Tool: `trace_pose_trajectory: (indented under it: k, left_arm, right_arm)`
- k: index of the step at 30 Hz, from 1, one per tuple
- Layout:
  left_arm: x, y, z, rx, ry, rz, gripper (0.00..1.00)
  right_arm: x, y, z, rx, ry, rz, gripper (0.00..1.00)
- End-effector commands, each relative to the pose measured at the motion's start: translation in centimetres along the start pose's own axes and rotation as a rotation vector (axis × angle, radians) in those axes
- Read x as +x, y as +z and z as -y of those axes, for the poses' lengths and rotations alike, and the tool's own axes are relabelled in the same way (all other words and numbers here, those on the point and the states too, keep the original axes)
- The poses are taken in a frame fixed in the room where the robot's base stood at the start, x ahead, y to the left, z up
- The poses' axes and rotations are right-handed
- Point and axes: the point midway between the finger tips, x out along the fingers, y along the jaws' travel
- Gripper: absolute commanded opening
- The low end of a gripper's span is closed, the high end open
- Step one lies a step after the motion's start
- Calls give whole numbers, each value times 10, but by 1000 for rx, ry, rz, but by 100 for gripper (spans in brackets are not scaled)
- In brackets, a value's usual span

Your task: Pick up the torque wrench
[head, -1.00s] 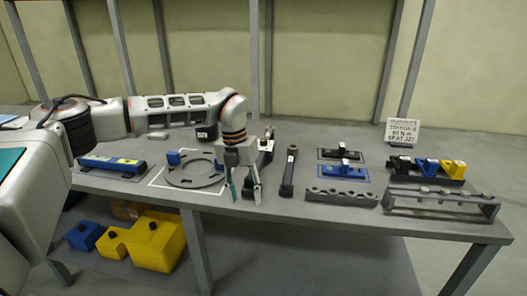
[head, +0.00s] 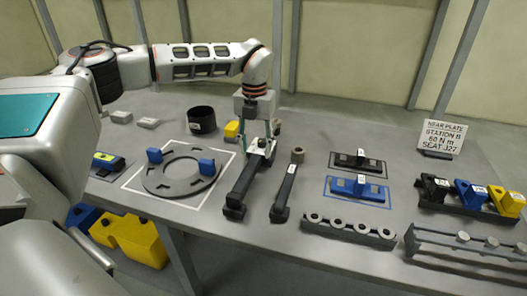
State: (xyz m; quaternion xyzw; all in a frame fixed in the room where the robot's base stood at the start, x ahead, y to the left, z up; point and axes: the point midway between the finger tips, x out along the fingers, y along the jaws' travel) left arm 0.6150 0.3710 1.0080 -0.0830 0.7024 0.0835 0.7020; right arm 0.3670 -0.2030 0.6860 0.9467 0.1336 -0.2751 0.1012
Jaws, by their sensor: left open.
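Two long dark wrench-like tools lie side by side near the middle of the table in the head view. The left tool (head: 243,182) is thicker, with a pale and black far end. The right tool (head: 286,188) is slimmer, with a round grey far end and a white label. I cannot tell for sure which is the torque wrench. My left gripper (head: 256,138) is open and points down at the far end of the left tool, its fingers at either side of it in the picture. Contact is unclear. My right gripper is out of view.
A dark ring plate (head: 178,188) with blue blocks lies left of the tools. A black cup (head: 202,119) and yellow block (head: 232,130) stand behind. A holed rail (head: 348,230), blue fixture (head: 358,188), coloured block rack (head: 458,207) and sign (head: 441,136) are at right.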

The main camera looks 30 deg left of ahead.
Motion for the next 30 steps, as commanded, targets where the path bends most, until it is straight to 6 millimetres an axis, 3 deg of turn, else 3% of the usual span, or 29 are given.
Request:
trace_pose_trajectory:
  k: [6,15,25,30]
  left_arm:
    - [23,-2,-1,1,0,-2,43]
    - [62,-4,-3,0,1,-1,43]
    - [69,-4,-3,0,0,0,43]
    - [69,-4,-3,0,0,0,0]
  right_arm:
    - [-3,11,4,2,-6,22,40]
    - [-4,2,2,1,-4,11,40]
    - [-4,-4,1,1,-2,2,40]
    - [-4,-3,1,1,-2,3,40]
